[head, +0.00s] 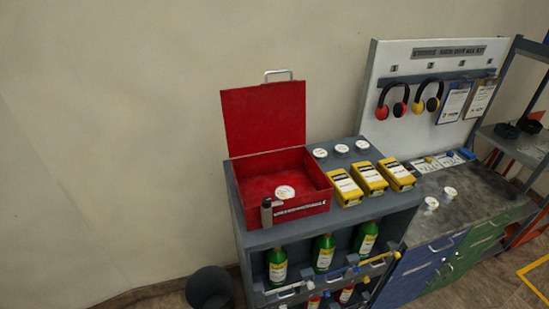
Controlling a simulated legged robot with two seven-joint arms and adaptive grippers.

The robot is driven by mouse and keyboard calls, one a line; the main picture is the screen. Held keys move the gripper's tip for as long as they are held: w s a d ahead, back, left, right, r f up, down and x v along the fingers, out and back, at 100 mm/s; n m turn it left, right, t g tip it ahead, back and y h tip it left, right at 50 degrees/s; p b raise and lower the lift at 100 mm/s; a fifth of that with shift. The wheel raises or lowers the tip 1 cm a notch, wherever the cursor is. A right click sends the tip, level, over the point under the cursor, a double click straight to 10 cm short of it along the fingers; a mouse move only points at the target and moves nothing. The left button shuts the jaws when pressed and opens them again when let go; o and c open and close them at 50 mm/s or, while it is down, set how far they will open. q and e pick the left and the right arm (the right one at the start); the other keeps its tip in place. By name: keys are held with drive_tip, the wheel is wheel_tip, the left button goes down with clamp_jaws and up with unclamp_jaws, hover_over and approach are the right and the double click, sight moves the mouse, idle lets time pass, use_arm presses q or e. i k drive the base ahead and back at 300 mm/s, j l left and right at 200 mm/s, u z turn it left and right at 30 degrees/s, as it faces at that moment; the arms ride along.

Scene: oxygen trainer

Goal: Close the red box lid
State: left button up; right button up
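The red box (318,181) sits on the top of a grey cabinet, towards its left end. Its red lid (264,117) stands upright, open, at the back of the box, with a pale handle (278,74) on its top edge. A round white item (285,191) lies inside the box. Neither of my grippers shows in the head view.
A small dark canister (266,213) stands at the box's front left corner. Several yellow cartons (369,180) and white round items (341,149) are on the grey cabinet (300,231) to the right. Green bottles (323,252) fill the shelf below. A wall is behind.

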sight(266, 117)
drive_tip(key=i+j, duration=0.15)
drive_tip(key=j, duration=0.25)
drive_tip(key=i+j+z, duration=0.1)
drive_tip(key=j, duration=0.3)
drive_tip(key=i+j, duration=0.2)
drive_tip(key=j, duration=0.2)
drive_tip(key=i+j, duration=0.15)
drive_tip(key=j, duration=0.25)
drive_tip(key=i+j+z, duration=0.1)
drive_tip(key=j, duration=0.35)
drive_tip(key=i+l, duration=0.05)
